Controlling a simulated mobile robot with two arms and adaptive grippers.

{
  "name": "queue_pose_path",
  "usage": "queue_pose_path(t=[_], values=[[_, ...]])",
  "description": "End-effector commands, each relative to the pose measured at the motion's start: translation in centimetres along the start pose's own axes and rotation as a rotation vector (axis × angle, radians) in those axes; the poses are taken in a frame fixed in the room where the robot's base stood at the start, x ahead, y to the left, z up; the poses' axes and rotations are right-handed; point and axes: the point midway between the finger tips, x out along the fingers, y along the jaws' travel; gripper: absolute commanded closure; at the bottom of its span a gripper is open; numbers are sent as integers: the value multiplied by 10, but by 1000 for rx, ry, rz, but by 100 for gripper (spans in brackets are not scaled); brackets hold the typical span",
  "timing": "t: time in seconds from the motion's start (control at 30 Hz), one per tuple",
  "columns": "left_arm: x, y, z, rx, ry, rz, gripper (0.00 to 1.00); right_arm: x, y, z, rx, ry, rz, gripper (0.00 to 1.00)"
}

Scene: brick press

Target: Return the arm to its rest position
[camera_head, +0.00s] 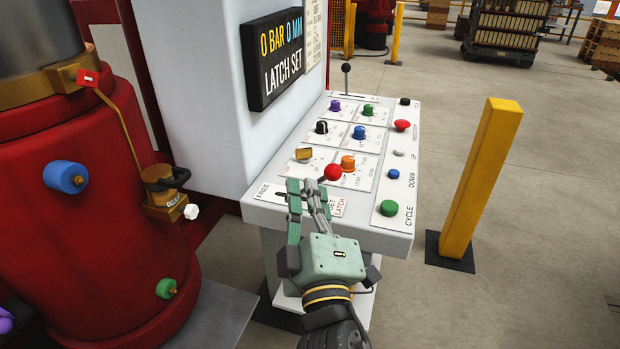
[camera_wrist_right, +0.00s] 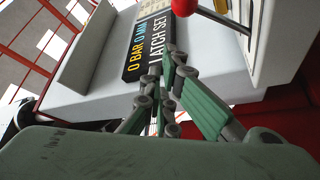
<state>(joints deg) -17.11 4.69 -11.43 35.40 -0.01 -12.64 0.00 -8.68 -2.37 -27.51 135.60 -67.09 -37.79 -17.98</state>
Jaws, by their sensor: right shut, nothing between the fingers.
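My right gripper (camera_head: 309,188) is over the front edge of the white control panel, beside the red-knobbed latch lever (camera_head: 332,173). It is shut and empty. In the wrist view its fingers (camera_wrist_right: 167,75) meet in front of the display, and the red knob (camera_wrist_right: 184,6) shows at the top, apart from the fingers. In the head view I cannot tell whether the gripper touches the lever. The display (camera_head: 272,58) reads "0 BAR 0 MM" and "LATCH SET". My left gripper is not in view.
The control panel (camera_head: 258,212) carries several colored knobs and buttons, including a green one (camera_head: 389,208) near its front corner. A yellow post (camera_head: 482,180) stands to the right. A red machine (camera_head: 90,220) fills the left. Open floor (camera_head: 560,230) lies at the right.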

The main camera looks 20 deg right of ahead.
Motion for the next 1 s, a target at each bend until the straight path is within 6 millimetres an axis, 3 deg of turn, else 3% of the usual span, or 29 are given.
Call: queue_pose_path(t=[0.2, 0.63, 0.73, 0.87, 1.0], values=[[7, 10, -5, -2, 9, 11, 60, -15, -3, -1, 2, 1, 0, 100], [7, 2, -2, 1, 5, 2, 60, -15, -3, -1, 1, 1, 0, 100], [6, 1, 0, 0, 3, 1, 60, -14, -13, -1, 0, 2, -19, 100], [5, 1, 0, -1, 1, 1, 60, -12, -65, 4, -2, 6, -122, 100], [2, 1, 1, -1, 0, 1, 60, -20, -163, 26, 12, -7, -319, 100]])
